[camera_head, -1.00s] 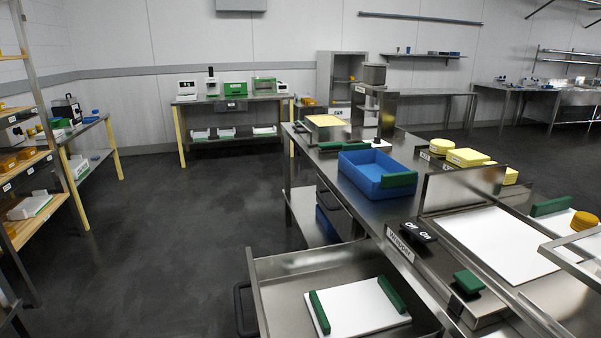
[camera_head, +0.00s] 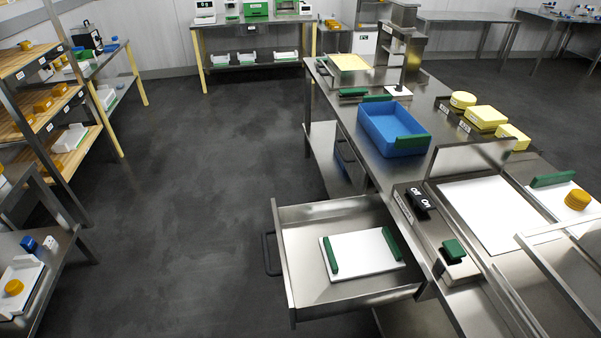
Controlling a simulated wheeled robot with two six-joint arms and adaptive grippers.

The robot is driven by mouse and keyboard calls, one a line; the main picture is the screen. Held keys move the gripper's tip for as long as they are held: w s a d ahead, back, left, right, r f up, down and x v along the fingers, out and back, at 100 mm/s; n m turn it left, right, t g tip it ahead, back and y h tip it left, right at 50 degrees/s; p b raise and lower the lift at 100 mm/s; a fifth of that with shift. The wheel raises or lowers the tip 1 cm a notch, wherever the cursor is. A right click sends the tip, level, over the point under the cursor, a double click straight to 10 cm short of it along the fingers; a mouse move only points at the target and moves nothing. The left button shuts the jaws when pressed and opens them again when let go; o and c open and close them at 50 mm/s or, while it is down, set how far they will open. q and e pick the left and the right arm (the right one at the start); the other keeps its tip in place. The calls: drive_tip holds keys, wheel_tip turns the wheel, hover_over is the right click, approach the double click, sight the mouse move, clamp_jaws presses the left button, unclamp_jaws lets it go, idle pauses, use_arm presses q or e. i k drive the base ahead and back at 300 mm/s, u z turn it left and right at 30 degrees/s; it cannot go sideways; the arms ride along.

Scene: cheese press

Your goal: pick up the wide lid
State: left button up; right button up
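A flat white board with two green bar handles (camera_head: 362,252), which looks like the wide lid, lies in the open metal drawer (camera_head: 318,212). One handle runs along its left side and one along its right. Nothing touches it from above. Another white board (camera_head: 556,198) with a green handle lies on the right part of the bench and carries orange discs. Neither of my grippers is in view.
A blue tub (camera_head: 370,122) with green handles stands on the bench, near yellow cheese blocks (camera_head: 485,117). The Off/On switch box (camera_head: 420,200) is beside the drawer. The drawer juts into the aisle. Dark floor (camera_head: 220,220) at left is clear up to the shelves (camera_head: 50,130).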

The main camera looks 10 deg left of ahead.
sight(351, 255)
drive_tip(key=z, duration=0.65)
drive_tip(key=k, duration=0.8)
drive_tip(key=u, duration=0.75)
drive_tip(key=i, duration=0.5)
